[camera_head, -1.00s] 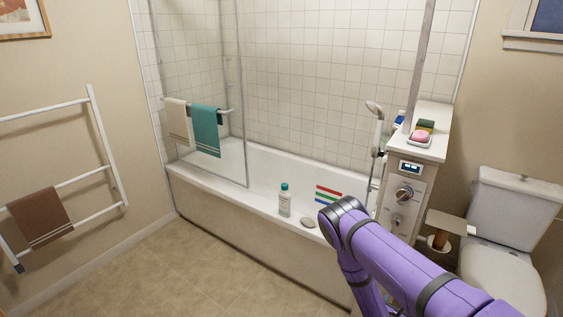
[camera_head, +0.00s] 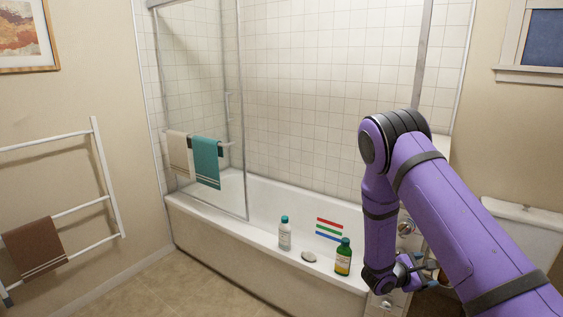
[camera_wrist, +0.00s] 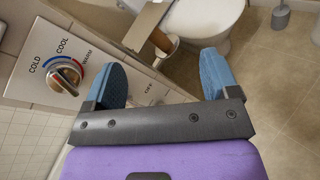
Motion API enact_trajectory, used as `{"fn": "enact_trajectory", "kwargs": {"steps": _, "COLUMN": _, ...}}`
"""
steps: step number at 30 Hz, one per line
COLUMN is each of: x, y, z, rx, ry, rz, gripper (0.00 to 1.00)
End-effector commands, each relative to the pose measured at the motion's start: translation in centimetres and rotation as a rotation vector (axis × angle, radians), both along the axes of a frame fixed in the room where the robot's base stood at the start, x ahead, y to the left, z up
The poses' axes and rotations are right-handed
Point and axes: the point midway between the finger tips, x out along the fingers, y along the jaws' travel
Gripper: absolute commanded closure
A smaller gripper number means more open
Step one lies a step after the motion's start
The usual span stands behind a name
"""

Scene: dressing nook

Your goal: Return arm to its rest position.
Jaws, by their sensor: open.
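My purple arm (camera_head: 450,210) is raised and bent at the right of the head view, its forearm hanging down in front of the bath's control panel. My gripper (camera_wrist: 163,72) shows in the wrist view with its two blue fingers wide apart and nothing between them. The fingers point toward the toilet (camera_wrist: 208,22) and the paper roll holder (camera_wrist: 150,22). In the head view the gripper is small and partly hidden behind my arm.
A green bottle (camera_head: 343,258), a pale stone-like item (camera_head: 308,256) and a white bottle (camera_head: 285,234) stand on the bathtub rim (camera_head: 240,222). The temperature dial (camera_wrist: 66,76) is close to the left finger. Floor (camera_head: 150,295) at lower left is clear.

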Motion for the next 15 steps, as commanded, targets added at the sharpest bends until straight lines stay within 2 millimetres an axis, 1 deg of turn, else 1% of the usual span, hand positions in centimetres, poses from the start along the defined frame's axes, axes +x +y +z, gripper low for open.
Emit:
{"fn": "enact_trajectory", "kwargs": {"steps": 1, "x": -0.2, "y": -0.1, "z": 2.0, "rx": 0.022, "ry": -0.03, "rz": -0.041, "gripper": 0.19}}
{"fn": "enact_trajectory", "kwargs": {"steps": 3, "x": -0.7, "y": -0.2, "z": 4.3, "rx": 0.054, "ry": -0.064, "rz": -0.099, "gripper": 0.19}}
{"fn": "enact_trajectory", "kwargs": {"steps": 8, "x": -2.4, "y": -0.4, "z": 9.3, "rx": 0.133, "ry": -0.139, "rz": -0.228, "gripper": 0.19}}
{"fn": "enact_trajectory", "kwargs": {"steps": 9, "x": -2.8, "y": -0.4, "z": 10.4, "rx": 0.155, "ry": -0.157, "rz": -0.259, "gripper": 0.19}}
{"fn": "enact_trajectory", "kwargs": {"steps": 15, "x": -5.7, "y": -0.3, "z": 15.8, "rx": 0.274, "ry": -0.246, "rz": -0.406, "gripper": 0.19}}
